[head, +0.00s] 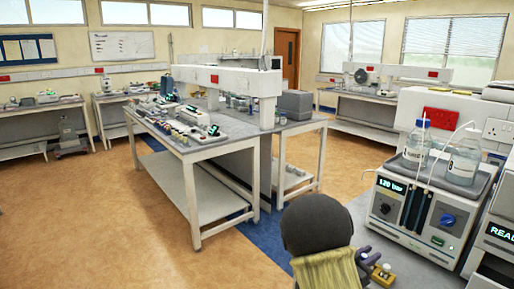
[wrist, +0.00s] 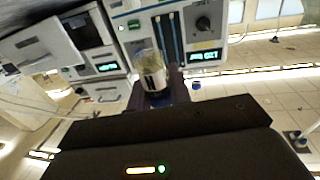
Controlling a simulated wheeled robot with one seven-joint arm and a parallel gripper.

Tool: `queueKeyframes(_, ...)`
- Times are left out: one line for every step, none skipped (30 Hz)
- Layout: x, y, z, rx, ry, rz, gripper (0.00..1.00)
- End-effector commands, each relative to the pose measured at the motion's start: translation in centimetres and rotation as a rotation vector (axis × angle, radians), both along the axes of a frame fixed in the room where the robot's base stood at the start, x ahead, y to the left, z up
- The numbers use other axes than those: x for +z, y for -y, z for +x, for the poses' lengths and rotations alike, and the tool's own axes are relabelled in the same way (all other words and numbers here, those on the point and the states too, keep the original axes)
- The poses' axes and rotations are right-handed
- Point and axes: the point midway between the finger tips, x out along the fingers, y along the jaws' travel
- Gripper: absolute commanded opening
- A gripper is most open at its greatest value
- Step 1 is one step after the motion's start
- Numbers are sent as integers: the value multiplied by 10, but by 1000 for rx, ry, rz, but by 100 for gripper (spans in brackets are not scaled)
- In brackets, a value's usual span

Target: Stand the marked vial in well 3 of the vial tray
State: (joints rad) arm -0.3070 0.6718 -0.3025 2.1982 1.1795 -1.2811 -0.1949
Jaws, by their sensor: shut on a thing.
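The vial (wrist: 152,76) shows in the wrist view, a small clear cylinder with a yellowish tint and dark marks on its side. My gripper (wrist: 158,93) is shut on it, with the dark fingers around its lower part. In the head view my gripper (head: 370,262) is at the bottom right, partly hidden behind my own arm, and the vial cannot be made out clearly there. Racks and small bottles stand on the central bench (head: 196,153), too small to tell which is the vial tray. Well 3 cannot be made out.
An instrument (head: 418,215) with a blue knob and two clear bottles (head: 464,160) on top stands close at the right. A grey box (head: 294,104) is at the central bench's right end. The tan floor (head: 90,220) left of the bench is clear.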

Motion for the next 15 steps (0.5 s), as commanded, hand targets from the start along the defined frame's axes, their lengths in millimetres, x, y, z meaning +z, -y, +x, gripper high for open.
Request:
queueKeyframes(-3,-4,1,12,-3,-1,0)
queueKeyframes(-6,-6,2,20,-3,-2,0)
queueKeyframes(-9,-9,4,32,-3,-2,0)
queueKeyframes(-12,-12,5,41,-4,-2,0)
queueKeyframes(-15,-14,5,49,-4,-2,0)
queueKeyframes(-19,-17,7,62,-4,-2,0)
queueKeyframes(-23,-20,8,75,-5,-3,0)
queueKeyframes(-26,-23,9,88,-4,-2,0)
queueKeyframes(-32,-28,9,107,-6,-2,0)
queueKeyframes(-37,-32,10,123,-8,-3,0)
queueKeyframes(-41,-36,11,141,-8,-2,0)
queueKeyframes(-48,-42,12,169,-9,-2,0)
queueKeyframes(-54,-46,12,191,-10,-3,0)
queueKeyframes(-60,-50,13,214,-10,-4,0)
queueKeyframes(-68,-56,13,245,-10,-4,0)
